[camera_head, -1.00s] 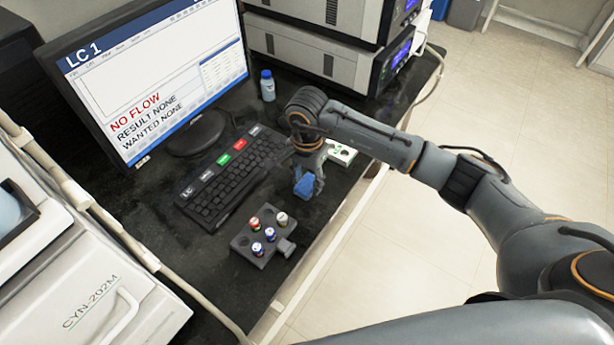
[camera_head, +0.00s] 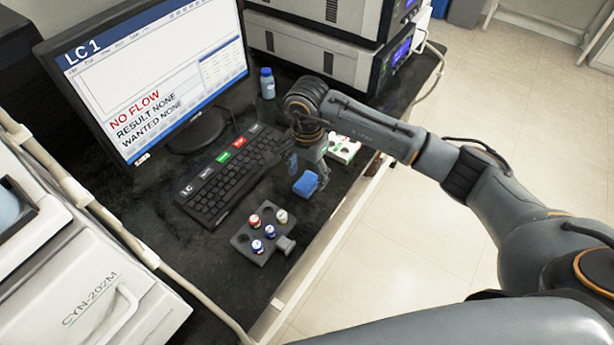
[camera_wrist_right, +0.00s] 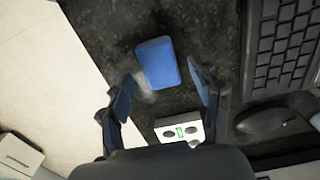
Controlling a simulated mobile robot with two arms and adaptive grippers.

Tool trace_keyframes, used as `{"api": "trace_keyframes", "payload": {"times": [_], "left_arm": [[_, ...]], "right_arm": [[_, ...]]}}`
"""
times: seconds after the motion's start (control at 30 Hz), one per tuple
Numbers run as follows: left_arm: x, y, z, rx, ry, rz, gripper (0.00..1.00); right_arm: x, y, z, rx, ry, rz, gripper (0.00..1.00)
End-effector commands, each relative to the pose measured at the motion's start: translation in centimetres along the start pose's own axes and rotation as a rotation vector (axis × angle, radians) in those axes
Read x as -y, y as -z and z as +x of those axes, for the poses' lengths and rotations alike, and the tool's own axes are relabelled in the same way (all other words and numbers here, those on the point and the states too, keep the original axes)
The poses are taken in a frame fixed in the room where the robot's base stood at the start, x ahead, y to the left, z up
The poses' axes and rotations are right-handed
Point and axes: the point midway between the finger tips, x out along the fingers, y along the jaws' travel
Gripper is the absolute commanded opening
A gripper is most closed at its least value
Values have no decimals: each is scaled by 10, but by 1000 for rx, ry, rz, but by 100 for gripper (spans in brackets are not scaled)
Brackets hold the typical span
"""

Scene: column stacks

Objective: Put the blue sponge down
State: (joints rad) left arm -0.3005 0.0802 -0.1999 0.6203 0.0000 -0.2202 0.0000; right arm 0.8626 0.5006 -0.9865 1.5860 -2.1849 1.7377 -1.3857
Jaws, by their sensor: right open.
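The blue sponge (camera_head: 306,184) lies on the black bench top, between the keyboard and the bench's front edge. In the right wrist view the sponge (camera_wrist_right: 157,63) lies flat just beyond my fingertips, with no finger touching it that I can see. My right gripper (camera_head: 307,164) is open and empty in the head view, just behind the sponge. In the right wrist view its two fingers (camera_wrist_right: 160,80) are spread wide. My left gripper is not in view.
A vial rack (camera_head: 241,240) with several capped vials stands nearer to me. The keyboard (camera_head: 228,178) and monitor (camera_head: 160,75) are to the left. A white-and-green block (camera_head: 345,148) lies behind the gripper, and a blue-capped bottle (camera_head: 267,85) stands farther back.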

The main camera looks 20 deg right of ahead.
Motion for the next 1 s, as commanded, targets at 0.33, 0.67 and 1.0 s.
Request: {"api": "trace_keyframes", "payload": {"times": [0.33, 0.67, 1.0], "left_arm": [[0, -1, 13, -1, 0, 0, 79], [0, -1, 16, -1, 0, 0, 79], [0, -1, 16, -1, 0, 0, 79]], "right_arm": [[0, 1, -73, -3, 2, -1, 64], [0, 0, -104, 0, -1, -1, 64], [0, 0, -104, 0, -1, 0, 64]]}}
